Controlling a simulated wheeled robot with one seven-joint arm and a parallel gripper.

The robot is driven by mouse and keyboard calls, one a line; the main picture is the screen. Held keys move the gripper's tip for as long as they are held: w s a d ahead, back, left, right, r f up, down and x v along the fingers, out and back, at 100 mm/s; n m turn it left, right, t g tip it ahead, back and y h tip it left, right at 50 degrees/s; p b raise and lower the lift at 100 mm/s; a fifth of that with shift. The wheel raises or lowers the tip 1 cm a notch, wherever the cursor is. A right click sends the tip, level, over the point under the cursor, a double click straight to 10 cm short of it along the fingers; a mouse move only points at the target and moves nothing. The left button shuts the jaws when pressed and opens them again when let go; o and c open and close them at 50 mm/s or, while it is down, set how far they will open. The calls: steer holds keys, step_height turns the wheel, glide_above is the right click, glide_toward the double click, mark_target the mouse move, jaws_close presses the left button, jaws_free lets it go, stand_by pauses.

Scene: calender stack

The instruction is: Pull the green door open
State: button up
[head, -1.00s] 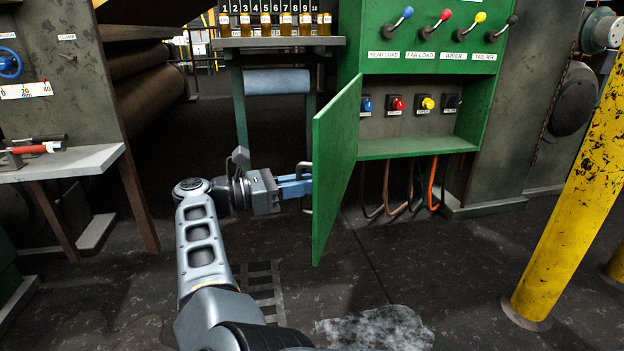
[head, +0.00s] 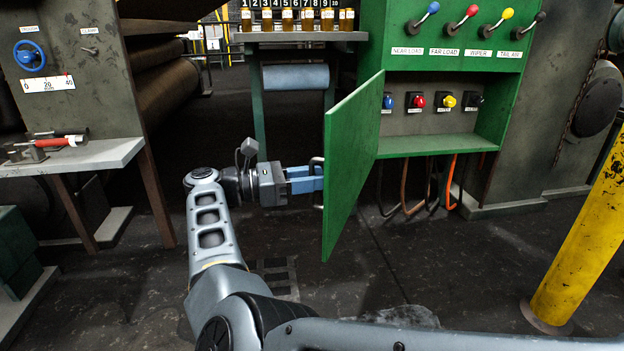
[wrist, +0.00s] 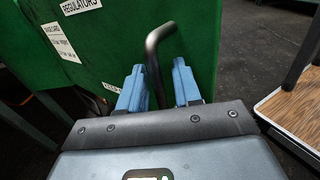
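The green door (head: 350,165) stands swung out from the green control cabinet (head: 440,57), its opening uncovered. In the wrist view the door (wrist: 120,40) fills the upper left, with white labels on it. A bent metal handle (wrist: 155,48) sticks out from its face; in the head view the handle (head: 317,161) shows at the door's left side. My gripper (head: 315,180) is at this handle. In the wrist view its blue fingers (wrist: 160,87) stand apart on either side of the bar. The bar is close to the left finger, and a gap shows toward the right finger.
Inside the cabinet are several coloured knobs (head: 415,101); levers (head: 468,15) are above. Cables (head: 405,195) hang below. A yellow post (head: 585,230) stands at right. A bench (head: 75,155) is at left, and a shelf with bottles (head: 300,37) is behind. Dark floor lies open in front.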

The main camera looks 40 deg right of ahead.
steer(key=v, duration=0.7)
steer(key=shift+w+a, duration=0.2)
steer(key=shift+a, duration=0.1)
stand_by(0.4)
steer(key=shift+s+f, duration=0.1)
